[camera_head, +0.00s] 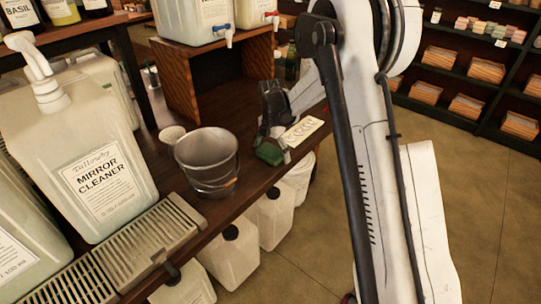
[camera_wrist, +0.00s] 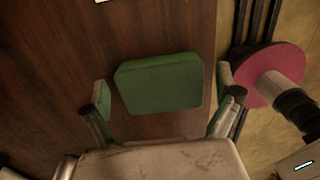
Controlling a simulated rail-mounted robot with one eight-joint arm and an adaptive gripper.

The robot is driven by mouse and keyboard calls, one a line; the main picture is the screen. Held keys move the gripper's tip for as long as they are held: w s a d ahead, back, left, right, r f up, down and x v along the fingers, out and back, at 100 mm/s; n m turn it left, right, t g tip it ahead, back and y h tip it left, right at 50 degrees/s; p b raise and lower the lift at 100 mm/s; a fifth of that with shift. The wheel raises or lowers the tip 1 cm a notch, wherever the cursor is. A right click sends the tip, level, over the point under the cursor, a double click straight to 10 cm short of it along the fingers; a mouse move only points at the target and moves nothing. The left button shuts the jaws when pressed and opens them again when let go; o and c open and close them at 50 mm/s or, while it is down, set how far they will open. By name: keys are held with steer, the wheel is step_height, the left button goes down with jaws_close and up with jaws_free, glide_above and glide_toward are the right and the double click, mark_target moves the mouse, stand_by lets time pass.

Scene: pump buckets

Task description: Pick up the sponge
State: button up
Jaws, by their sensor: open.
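A green sponge (camera_head: 270,153) lies on the wooden table near its front edge, to the right of the metal bucket, in the head view. In the wrist view the sponge (camera_wrist: 160,83) lies flat on the dark wood between my fingers. My gripper (camera_wrist: 162,95) is open, with one finger on each side of the sponge and a gap on both sides. In the head view my gripper (camera_head: 272,132) is close to the sponge, partly hidden by my arm. I cannot tell its exact height over the table.
A metal bucket (camera_head: 207,160) and a small white cup (camera_head: 172,138) stand left of the sponge. A mirror cleaner jug (camera_head: 95,165) and a slatted drip tray (camera_head: 140,250) are further left. A wooden riser (camera_head: 185,85) stands behind. White jugs (camera_head: 270,218) stand below the table edge.

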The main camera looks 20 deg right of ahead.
mark_target(272, 150)
steer(key=shift+c, duration=0.5)
steer(key=c, duration=0.8)
steer(key=shift+r, duration=0.15)
step_height(272, 150, up, 10)
steer(key=shift+f+p, duration=0.1)
steer(key=shift+p, duration=0.55)
steer(key=shift+o, duration=0.3)
steer(key=c, duration=0.3)
steer(key=shift+c, duration=0.2)
